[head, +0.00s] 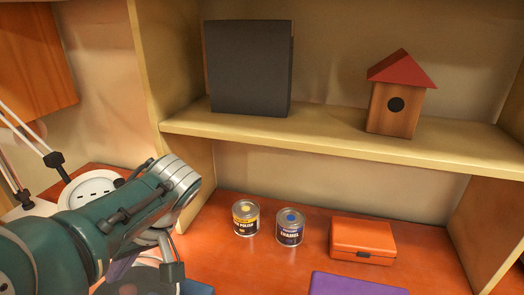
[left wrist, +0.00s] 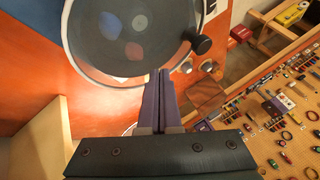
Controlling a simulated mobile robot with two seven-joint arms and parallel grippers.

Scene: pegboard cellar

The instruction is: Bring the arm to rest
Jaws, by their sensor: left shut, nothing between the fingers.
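My left arm comes in from the left in the head view, with its wrist bent in front of the shelf unit. My left gripper (left wrist: 160,78) shows in the left wrist view as two dark purple fingers pressed together, with nothing between them. Its fingertips appear at the lower edge of a round magnifier lens (left wrist: 125,35); I cannot tell whether they touch it. In the head view the fingers are mostly hidden low at the left. My right gripper is in neither view.
A yellow-labelled tin (head: 246,220), a blue-topped tin (head: 289,228), an orange case (head: 363,240) and a purple object (head: 355,286) are on the orange worktop. The shelf (head: 330,142) above bears a dark panel (head: 248,68) and a birdhouse (head: 395,105). A pegboard (left wrist: 275,120) shows at right.

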